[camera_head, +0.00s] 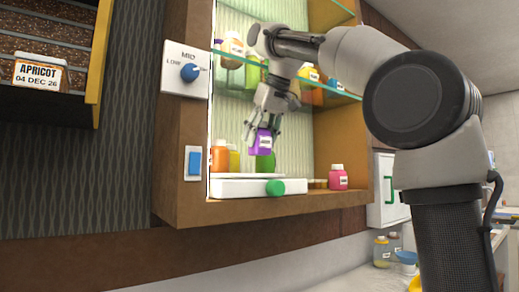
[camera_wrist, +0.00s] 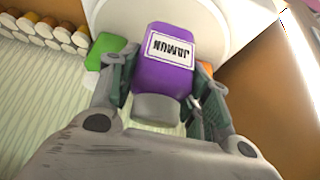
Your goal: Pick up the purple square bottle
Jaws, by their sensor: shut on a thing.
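The purple square bottle (camera_wrist: 165,82) has a white label reading "JAMUN" and a grey cap. In the wrist view it sits between the fingers of my gripper (camera_wrist: 165,95), with the cap toward the palm. In the head view my gripper (camera_head: 265,125) points down inside the cabinet and is shut on the purple bottle (camera_head: 260,143). The bottle is above the white drawer-like unit at the cabinet's bottom. I cannot tell from the head view exactly how far it is from the surface below.
A green bottle (camera_head: 265,162) stands just below and behind. Orange (camera_head: 221,156) and yellow bottles stand to the left, a pink bottle (camera_head: 338,177) to the right. Glass shelves (camera_head: 225,53) with more bottles cross the cabinet above. A wooden side wall (camera_head: 178,130) bounds the left.

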